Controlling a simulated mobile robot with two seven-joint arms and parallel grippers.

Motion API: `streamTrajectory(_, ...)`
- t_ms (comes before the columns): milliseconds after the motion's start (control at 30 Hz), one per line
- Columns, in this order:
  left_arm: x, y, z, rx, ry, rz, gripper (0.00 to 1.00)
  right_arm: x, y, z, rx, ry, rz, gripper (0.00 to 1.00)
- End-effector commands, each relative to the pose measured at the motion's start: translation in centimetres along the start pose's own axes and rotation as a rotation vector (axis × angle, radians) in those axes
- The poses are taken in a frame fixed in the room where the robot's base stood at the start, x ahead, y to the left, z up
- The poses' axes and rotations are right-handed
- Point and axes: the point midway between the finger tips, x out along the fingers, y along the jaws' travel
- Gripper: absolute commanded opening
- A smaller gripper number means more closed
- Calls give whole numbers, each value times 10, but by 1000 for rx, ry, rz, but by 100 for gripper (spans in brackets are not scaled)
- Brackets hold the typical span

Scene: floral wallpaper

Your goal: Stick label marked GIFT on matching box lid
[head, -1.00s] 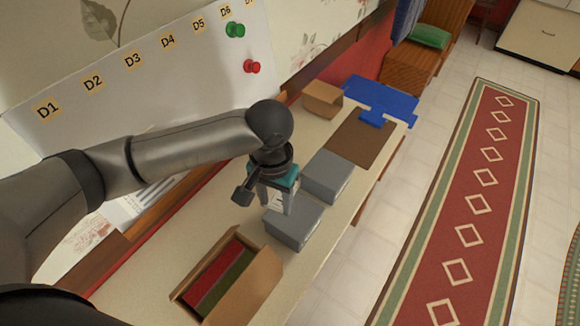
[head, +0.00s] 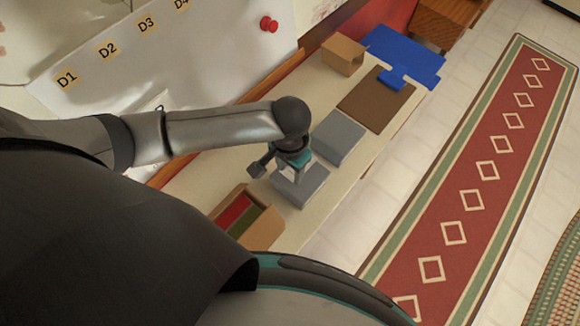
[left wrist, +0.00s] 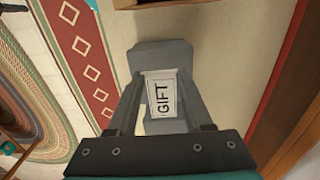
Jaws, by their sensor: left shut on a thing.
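My left gripper (head: 294,178) points down over the nearer grey box (head: 312,190) on the long table. It is shut on the white label marked GIFT (left wrist: 163,96), whose black letters show between its fingers in the left wrist view. The grey lid (left wrist: 162,56) lies behind the label there; I cannot tell whether the label touches it. A second grey box (head: 339,137) stands just beyond the first. No marking is readable on either lid. My right gripper is out of view.
An open cardboard box (head: 262,224) with red and green contents stands at the near end of the table. A brown mat (head: 376,101), a small cardboard box (head: 343,57) and a blue object (head: 405,55) lie at the far end. A board (head: 215,55) stands behind.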

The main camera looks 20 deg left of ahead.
Motion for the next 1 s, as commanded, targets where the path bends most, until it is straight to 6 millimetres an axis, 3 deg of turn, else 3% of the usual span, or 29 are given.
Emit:
streamTrajectory(500,33,0,0,0,1,-1,0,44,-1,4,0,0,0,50)
streamTrajectory(1000,50,0,0,0,0,1,0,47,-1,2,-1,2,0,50)
